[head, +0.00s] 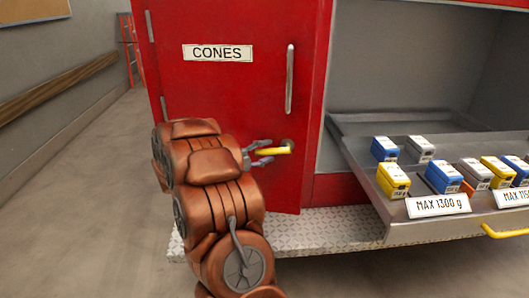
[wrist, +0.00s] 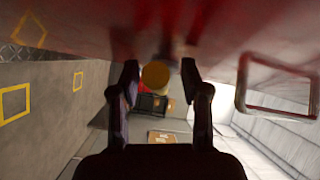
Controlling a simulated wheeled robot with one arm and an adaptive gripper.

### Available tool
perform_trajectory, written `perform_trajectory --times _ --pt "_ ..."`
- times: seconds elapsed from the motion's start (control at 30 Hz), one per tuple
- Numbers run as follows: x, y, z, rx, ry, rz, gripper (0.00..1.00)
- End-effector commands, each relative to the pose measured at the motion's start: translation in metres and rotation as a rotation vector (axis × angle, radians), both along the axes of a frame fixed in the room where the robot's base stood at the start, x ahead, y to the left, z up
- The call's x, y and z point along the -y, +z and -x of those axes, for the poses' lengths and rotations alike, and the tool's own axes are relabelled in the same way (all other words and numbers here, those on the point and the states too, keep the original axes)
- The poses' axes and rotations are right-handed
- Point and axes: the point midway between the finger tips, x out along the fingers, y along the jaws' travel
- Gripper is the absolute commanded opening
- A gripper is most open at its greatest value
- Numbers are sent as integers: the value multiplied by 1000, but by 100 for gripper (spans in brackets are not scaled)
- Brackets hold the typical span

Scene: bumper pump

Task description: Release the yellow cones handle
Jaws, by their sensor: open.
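The yellow cones handle (head: 272,151) is a short yellow lever on the red door labelled CONES (head: 230,100). My gripper (head: 262,153) is at the handle in the head view, with its fingers on either side of the lever. In the wrist view the round yellow end of the handle (wrist: 156,75) sits between the two dark fingertips of my gripper (wrist: 160,78). A gap shows at the right finger; contact at the left finger cannot be told. The fingers are open. The door looks shut or nearly so.
A tray (head: 375,180) with several small blue, yellow and grey boxes juts out at the right, with weight labels and a yellow handle (head: 505,231) at its front. A metal step (head: 330,226) runs below the door. Open floor (head: 85,200) lies to the left.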

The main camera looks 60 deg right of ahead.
Motion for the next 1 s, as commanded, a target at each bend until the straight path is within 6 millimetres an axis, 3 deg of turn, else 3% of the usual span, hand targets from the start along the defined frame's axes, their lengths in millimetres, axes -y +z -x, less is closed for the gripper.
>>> perform_trajectory --times 0.17,0.63,1.0 --pt "0 0 0 0 1 0 46" --pt "0 0 -1 0 1 0 0" --pt "0 0 -1 0 2 0 0"
